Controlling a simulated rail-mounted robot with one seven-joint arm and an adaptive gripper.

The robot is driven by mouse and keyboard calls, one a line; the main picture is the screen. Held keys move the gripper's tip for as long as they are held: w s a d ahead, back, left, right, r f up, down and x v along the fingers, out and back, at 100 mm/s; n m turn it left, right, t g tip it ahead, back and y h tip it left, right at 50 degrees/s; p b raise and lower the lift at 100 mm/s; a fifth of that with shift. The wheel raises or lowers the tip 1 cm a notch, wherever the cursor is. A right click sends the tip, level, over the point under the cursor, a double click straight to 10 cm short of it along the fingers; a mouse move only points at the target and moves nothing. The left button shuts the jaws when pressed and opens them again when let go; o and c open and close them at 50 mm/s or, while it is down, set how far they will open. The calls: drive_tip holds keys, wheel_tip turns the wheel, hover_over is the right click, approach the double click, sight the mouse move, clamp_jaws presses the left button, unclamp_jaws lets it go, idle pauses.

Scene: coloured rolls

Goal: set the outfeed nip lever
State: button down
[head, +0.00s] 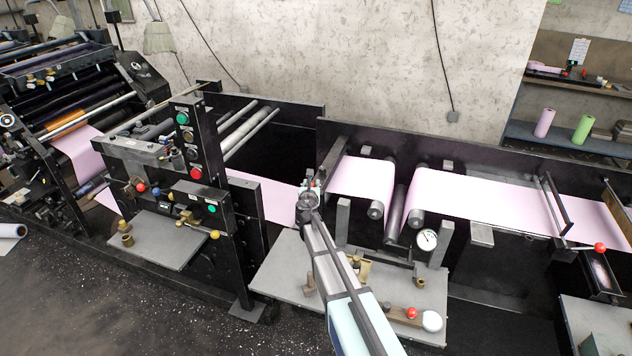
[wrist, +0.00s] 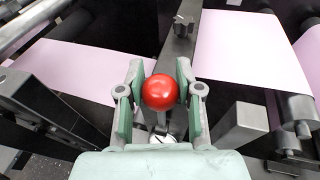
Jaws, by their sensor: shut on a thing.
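My gripper (head: 309,196) is at the middle of the machine line, beside the pink web. In the wrist view its two green-padded fingers (wrist: 159,76) are shut on a round red knob (wrist: 160,92). The knob tops a lever whose metal arm shows partly behind it; the rest is hidden. In the head view my gripper covers this knob. Another lever with a red knob (head: 600,247) stands at the far right by the web's end. No label tells me which lever is the outfeed one.
Pink web runs over dark rollers (head: 417,217) right of my gripper. Upright grey posts (wrist: 240,125) stand close on both sides of it. A grey bench (head: 280,272) below holds small parts and a red-knobbed piece (head: 411,313). A button column (head: 186,145) stands at left.

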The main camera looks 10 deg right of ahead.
drive_tip(key=shift+d+f+g+p, duration=0.3)
drive_tip(key=c, duration=1)
unclamp_jaws()
drive_tip(key=shift+o, duration=1.2)
drive_tip(key=shift+d, duration=0.1)
drive_tip(key=shift+r, duration=0.1)
drive_tip(key=shift+s+a+r, duration=0.1)
drive_tip(key=shift+s+a, duration=0.1)
drive_tip(key=shift+a, duration=0.05)
drive_tip(key=v, duration=1.1)
drive_tip(key=shift+s, duration=0.25)
